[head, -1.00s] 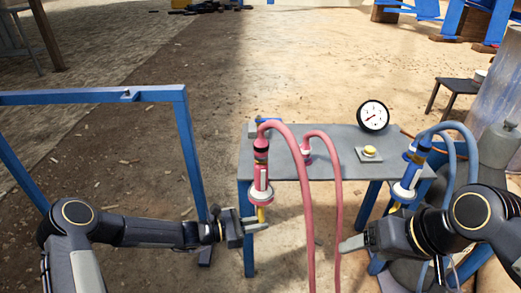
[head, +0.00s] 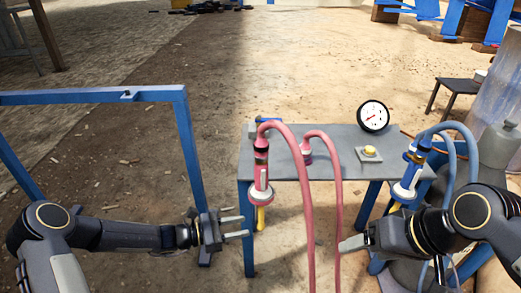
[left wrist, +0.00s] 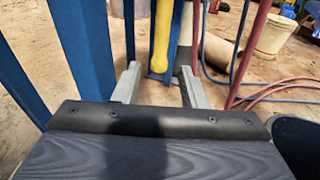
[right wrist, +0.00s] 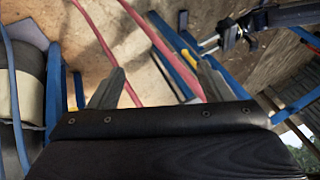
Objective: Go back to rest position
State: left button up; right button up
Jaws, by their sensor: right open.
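My left gripper (head: 240,225) is open and empty, left of and below the hanging red-and-white hose fitting (head: 261,185). In the left wrist view its two fingers (left wrist: 160,72) stand apart, with a yellow part (left wrist: 162,35) beyond them. My right gripper (head: 350,244) is low in front of the table, right of the pink hoses and below the blue fitting (head: 409,180). In the right wrist view its fingers (right wrist: 160,85) are apart with nothing held between them.
A grey table (head: 285,167) with blue legs carries a round gauge (head: 373,116) and a yellow button (head: 369,153). Pink hoses (head: 306,220) hang between my grippers. A blue frame (head: 80,97) stands at left, close to my left arm. A gas cylinder (head: 498,150) is at right.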

pick_arm(q)
jog(key=f+v, duration=0.1)
jog(key=v, duration=0.4)
jog(key=s+a+r+m+g+y, duration=0.35)
jog(key=s+r+m+y, duration=0.25)
jog(key=s+r+m, duration=0.65)
jog(key=s+a+r+m+t+y, duration=0.2)
jog(key=s+a+r+m+y, duration=0.15)
jog(key=s, duration=0.35)
jog(key=s+a+r+m+t+y, duration=0.2)
jog(key=s+m+y, duration=0.15)
jog(key=s, duration=0.45)
pick_arm(e)
jog(key=s+f+m+t, duration=0.1)
jog(key=s+f+t, duration=0.1)
jog(key=s+f, duration=0.45)
pick_arm(q)
notch_tip(320, 180, up, 33)
jog(key=p, duration=3.3)
jog(key=shift+w+h, duration=0.25)
jog(key=shift+h, duration=0.15)
pick_arm(e)
notch_tip(320, 180, up, 34)
jog(key=shift+d+h, duration=0.4)
jog(key=shift+d, duration=0.05)
jog(key=shift+s, duration=0.1)
